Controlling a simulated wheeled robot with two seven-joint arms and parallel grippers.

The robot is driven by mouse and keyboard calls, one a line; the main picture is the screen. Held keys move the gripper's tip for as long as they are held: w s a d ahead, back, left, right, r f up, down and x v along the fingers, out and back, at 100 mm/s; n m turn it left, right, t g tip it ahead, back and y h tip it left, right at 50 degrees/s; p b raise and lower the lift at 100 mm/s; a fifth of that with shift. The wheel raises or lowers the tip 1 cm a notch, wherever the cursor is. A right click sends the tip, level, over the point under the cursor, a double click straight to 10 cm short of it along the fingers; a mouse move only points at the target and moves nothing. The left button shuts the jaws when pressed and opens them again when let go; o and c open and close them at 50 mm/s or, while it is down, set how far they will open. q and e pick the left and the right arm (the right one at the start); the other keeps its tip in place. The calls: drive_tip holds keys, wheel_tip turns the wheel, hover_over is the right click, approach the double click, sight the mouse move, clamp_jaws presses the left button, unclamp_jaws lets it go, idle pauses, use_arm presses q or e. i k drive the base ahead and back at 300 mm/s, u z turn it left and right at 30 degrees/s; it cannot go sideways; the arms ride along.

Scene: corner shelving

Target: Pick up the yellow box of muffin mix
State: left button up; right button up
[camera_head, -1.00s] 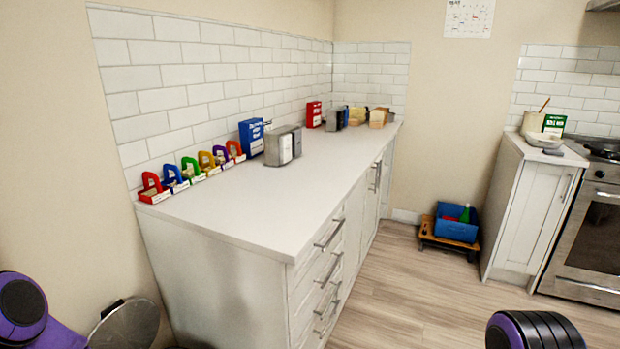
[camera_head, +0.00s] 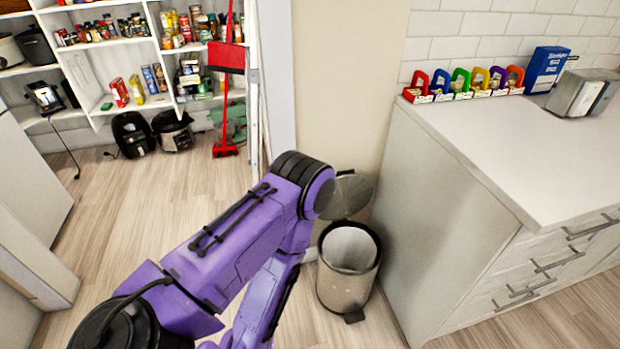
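A small yellow box (camera_head: 137,89) stands upright on a low shelf at the back left, between a red box (camera_head: 119,92) and blue boxes (camera_head: 150,79). Its label is too small to read, so I cannot tell whether it is the muffin mix. One purple arm of mine crosses the lower middle of the view, far in front of the shelves. Neither of my grippers is in view.
White pantry shelving (camera_head: 95,47) fills the back left, with jars and cans. A red broom (camera_head: 226,110) stands at its right side. An open trash can (camera_head: 348,270) stands beside the white counter (camera_head: 510,150).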

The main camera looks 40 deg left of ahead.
sight(134, 81)
drive_tip(key=u, duration=2.15)
drive_tip(key=k, duration=0.25)
drive_tip(key=u, duration=0.25)
drive_tip(key=i, duration=2.65)
drive_tip(key=u, duration=0.35)
drive_tip(key=i, duration=2.85)
drive_tip(key=z, duration=0.6)
